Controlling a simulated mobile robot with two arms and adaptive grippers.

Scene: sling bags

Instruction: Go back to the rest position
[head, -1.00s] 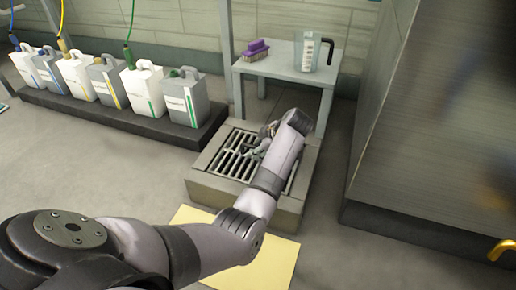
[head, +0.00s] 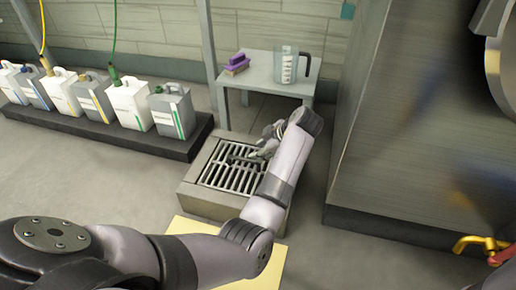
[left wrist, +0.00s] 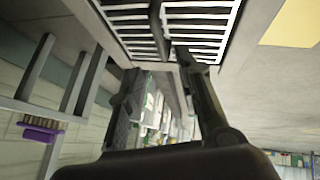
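My left arm reaches from the lower left across the head view. My left gripper (head: 264,145) is partly hidden behind its own wrist, over or just beyond the metal floor grate (head: 230,178). In the left wrist view the two dark fingers of the left gripper (left wrist: 160,68) stand apart with nothing between them. The grate (left wrist: 198,22) shows just past the fingertips. I cannot tell the exact height of the gripper above it. My right gripper is in neither view.
A small grey table (head: 265,82) behind the grate holds a purple brush (head: 237,63) and a measuring jug (head: 289,66). Several canisters (head: 128,105) stand on a dark plinth at left. A large metal cabinet (head: 400,130) stands at right. A yellow mat (head: 195,228) lies in front.

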